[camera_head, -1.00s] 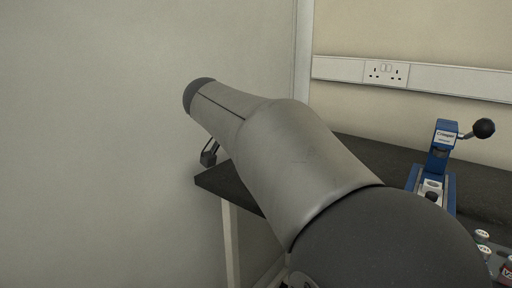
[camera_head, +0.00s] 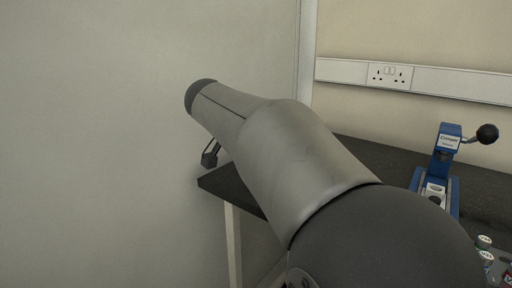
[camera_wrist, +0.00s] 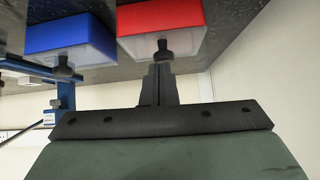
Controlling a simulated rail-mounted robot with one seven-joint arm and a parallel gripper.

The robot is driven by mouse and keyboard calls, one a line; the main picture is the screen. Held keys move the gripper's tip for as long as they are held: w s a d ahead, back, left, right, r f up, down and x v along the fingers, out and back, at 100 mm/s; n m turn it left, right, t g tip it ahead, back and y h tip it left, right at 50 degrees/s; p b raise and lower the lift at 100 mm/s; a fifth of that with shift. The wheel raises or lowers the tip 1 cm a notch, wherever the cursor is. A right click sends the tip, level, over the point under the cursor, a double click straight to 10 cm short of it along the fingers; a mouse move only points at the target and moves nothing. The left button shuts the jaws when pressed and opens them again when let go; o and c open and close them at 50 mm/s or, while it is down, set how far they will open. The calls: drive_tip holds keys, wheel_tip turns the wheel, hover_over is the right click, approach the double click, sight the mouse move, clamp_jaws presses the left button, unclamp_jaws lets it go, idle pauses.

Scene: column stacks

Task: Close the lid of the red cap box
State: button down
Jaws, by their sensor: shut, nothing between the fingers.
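The red cap box (camera_wrist: 160,17) shows in the wrist view at the top, right of centre. The wrist picture appears upside down. The box has a red body and a pale, translucent part (camera_wrist: 190,41) with a black knob (camera_wrist: 163,50). I cannot tell whether the lid is fully shut. My gripper (camera_wrist: 160,70) is shut and empty, with its narrow black fingertips just in front of the knob in the picture. Whether they touch it I cannot tell.
A similar blue box (camera_wrist: 62,34) stands beside the red one. A blue crimper (camera_head: 447,150) with a black ball handle stands on the dark bench (camera_head: 380,163). Several small vials (camera_head: 485,243) stand at the lower right. Walls rise behind the bench and to its left.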

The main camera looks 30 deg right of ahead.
wheel_tip(320, 180, up, 5)
drive_tip(key=p, duration=0.3)
drive_tip(key=s+a+f, duration=0.3)
drive_tip(key=a+f, duration=0.1)
drive_tip(key=a, duration=0.5)
drive_tip(key=s+a+r+n+g+y+p, duration=0.1)
drive_tip(key=s+a+r+n+y+p, duration=0.1)
drive_tip(key=p, duration=0.8)
drive_tip(key=s+a+r+n+y+p, duration=0.2)
drive_tip(key=s+a+n+y+p, duration=0.2)
drive_tip(key=p, duration=0.7)
drive_tip(key=s+a+r+n+g+y+p, duration=0.1)
drive_tip(key=s+a+r+n+y+p, duration=0.1)
drive_tip(key=s+a+n+p, duration=0.3)
drive_tip(key=shift+s+a+r+n+g+y+p, duration=0.35)
drive_tip(key=shift+s+n+y+p, duration=0.35)
drive_tip(key=shift+s+n+p, duration=1.95)
drive_tip(key=shift+s+m+p, duration=0.45)
drive_tip(key=shift+m+p, duration=0.1)
